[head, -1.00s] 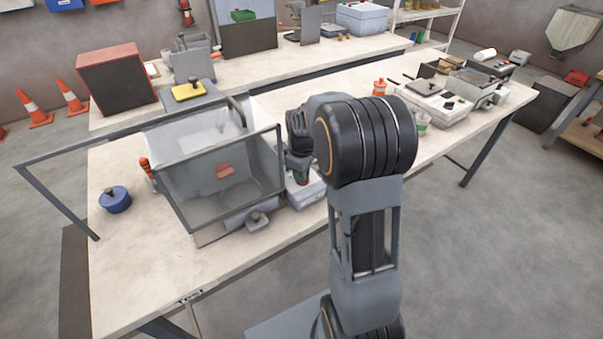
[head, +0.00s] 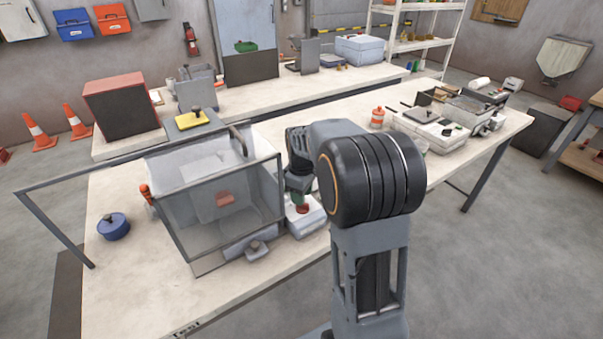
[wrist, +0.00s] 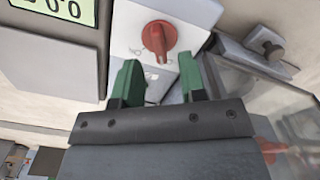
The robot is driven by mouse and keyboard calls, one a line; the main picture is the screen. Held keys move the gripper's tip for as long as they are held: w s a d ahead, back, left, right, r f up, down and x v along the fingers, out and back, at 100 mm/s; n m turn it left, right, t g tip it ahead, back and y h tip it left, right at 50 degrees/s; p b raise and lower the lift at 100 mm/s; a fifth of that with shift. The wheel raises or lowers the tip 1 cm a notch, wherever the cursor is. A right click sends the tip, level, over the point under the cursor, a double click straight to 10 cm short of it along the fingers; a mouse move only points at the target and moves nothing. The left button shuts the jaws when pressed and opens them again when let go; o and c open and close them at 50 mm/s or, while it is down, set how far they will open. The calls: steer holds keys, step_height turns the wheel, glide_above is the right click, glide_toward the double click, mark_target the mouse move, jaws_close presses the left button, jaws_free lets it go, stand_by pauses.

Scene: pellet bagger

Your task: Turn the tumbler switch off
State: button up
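A red rotary knob (wrist: 158,38), which looks like the tumbler switch, sits on a white box (wrist: 182,72). Small marks beside it are too blurred to read. The box also shows in the head view (head: 306,222), just right of the clear-walled enclosure (head: 228,208). My gripper (wrist: 160,72) has two green fingers spread apart, with nothing between them. In the wrist view the knob is beyond the fingertips, roughly centred between them, and appears apart from them. In the head view my arm hides much of the gripper.
A grey panel with a green display (wrist: 62,8) is beside the box in the wrist view. A grey block with a knob (head: 256,249) stands in front of the enclosure.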

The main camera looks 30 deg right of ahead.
step_height(320, 180, up, 10)
steer(key=shift+r, duration=0.25)
stand_by(0.6)
